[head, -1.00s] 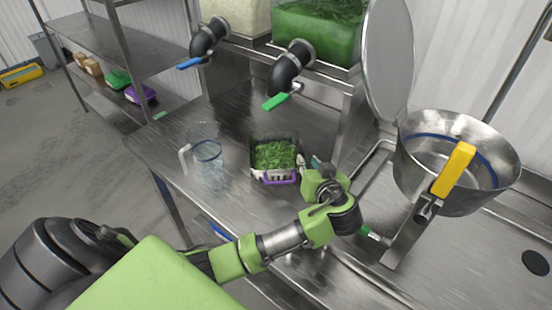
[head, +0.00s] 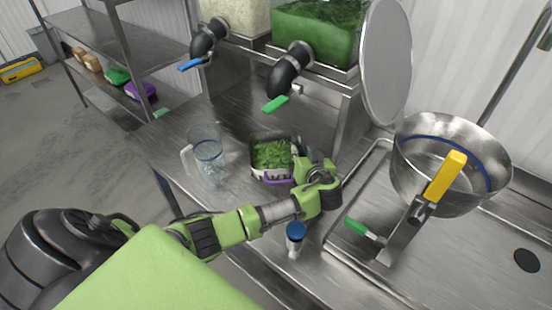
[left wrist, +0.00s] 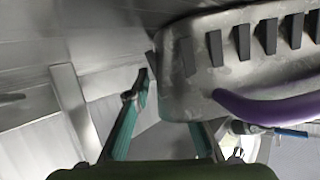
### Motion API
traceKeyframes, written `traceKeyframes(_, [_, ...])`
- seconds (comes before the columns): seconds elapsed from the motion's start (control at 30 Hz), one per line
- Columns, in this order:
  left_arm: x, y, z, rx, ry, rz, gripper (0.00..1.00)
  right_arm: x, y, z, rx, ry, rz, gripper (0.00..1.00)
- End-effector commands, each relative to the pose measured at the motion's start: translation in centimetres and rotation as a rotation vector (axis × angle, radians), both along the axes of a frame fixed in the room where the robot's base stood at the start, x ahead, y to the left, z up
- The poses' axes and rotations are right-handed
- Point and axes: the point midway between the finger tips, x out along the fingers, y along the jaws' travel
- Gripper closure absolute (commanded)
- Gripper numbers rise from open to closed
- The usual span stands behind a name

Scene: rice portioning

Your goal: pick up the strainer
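The strainer is the metal basket (head: 259,172) with dark slots and a purple handle, holding green leaves on the counter in the head view. In the left wrist view its slotted wall (left wrist: 218,52) and purple handle fill the upper right. My left gripper (head: 308,170) is at the strainer's right side in the head view, its fingertips mostly hidden. In the left wrist view the two teal fingers (left wrist: 168,112) stand apart with nothing between them, close to the strainer; the right finger's tip is hidden behind it. My right gripper is not in view.
A clear pitcher (head: 206,155) stands left of the strainer. A blue-topped item (head: 295,236) stands near the counter's front. A large metal pan (head: 443,195) with a yellow handle is at right, by a green-handled lever (head: 356,226). Two dispenser spouts (head: 290,68) overhang the counter's back.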

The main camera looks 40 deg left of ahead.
Motion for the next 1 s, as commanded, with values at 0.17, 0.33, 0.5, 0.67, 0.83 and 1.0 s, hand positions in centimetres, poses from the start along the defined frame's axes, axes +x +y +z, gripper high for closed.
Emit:
traceKeyframes(0.17, [0.0, 0.0, 0.0, 0.0, 0.0, 0.0, 0.97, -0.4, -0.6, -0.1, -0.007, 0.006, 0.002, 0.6])
traceKeyframes(0.33, [0.0, 0.0, 0.0, 0.0, 0.0, 0.0, 1.0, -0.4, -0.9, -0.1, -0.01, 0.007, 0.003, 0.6])
traceKeyframes(0.5, [0.1, 0.0, 0.3, 0.003, -0.004, -0.001, 1.0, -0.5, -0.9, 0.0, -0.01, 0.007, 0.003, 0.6])
traceKeyframes(0.67, [0.1, 0.0, 0.4, 0.003, -0.003, -0.001, 1.0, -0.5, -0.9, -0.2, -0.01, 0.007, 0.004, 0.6])
traceKeyframes(0.83, [0.1, 0.0, 1.2, 0.001, -0.007, -0.001, 1.0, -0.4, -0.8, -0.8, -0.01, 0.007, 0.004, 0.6])
traceKeyframes(1.0, [-0.2, -0.2, 3.6, -0.001, -0.009, -0.001, 1.0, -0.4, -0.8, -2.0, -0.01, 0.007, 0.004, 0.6])
